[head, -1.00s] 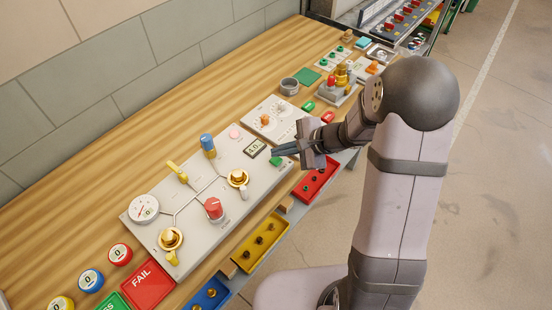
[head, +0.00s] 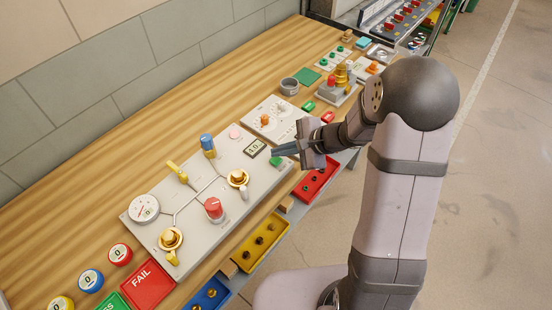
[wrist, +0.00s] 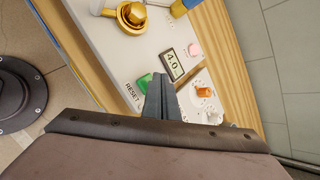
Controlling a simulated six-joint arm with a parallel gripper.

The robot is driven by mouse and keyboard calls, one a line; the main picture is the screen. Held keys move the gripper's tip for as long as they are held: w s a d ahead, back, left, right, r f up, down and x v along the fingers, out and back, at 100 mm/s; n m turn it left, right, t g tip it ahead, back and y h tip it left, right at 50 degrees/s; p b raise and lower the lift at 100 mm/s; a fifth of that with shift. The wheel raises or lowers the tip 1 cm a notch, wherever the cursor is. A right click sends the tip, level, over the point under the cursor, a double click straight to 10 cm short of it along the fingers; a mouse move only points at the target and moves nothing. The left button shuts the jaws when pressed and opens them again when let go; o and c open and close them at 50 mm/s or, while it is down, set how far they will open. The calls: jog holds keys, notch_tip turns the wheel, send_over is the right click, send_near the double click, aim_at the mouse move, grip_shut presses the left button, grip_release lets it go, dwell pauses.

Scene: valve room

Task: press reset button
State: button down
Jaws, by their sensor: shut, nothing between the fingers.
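The green reset button (wrist: 144,82) sits on the light grey valve panel (wrist: 120,45), beside the printed word RESET, in the wrist view. In the head view the button (head: 275,161) shows at the panel's right end, just below my fingertips. My gripper (head: 274,152) is shut and empty, its fingers pointing left over that end of the panel.
A small display (wrist: 172,64) reading 4.0 and a pink button (wrist: 195,48) are near. The panel carries a red knob (head: 213,208), a blue knob (head: 207,144) and brass valves. Another panel with an orange knob (head: 266,119) stands beyond. A red bin (head: 312,186) hangs below.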

aim_at(280, 161)
jog(key=shift+f+b, duration=0.95)
jog(key=shift+b, duration=0.25)
dwell(0.9)
jog(key=shift+r, duration=0.15)
jog(key=shift+r+p, duration=0.6)
jog(key=shift+r, duration=0.2)
jog(key=shift+r+p, duration=1.9)
jog(key=shift+r, duration=0.65)
jog(key=shift+f, duration=0.1)
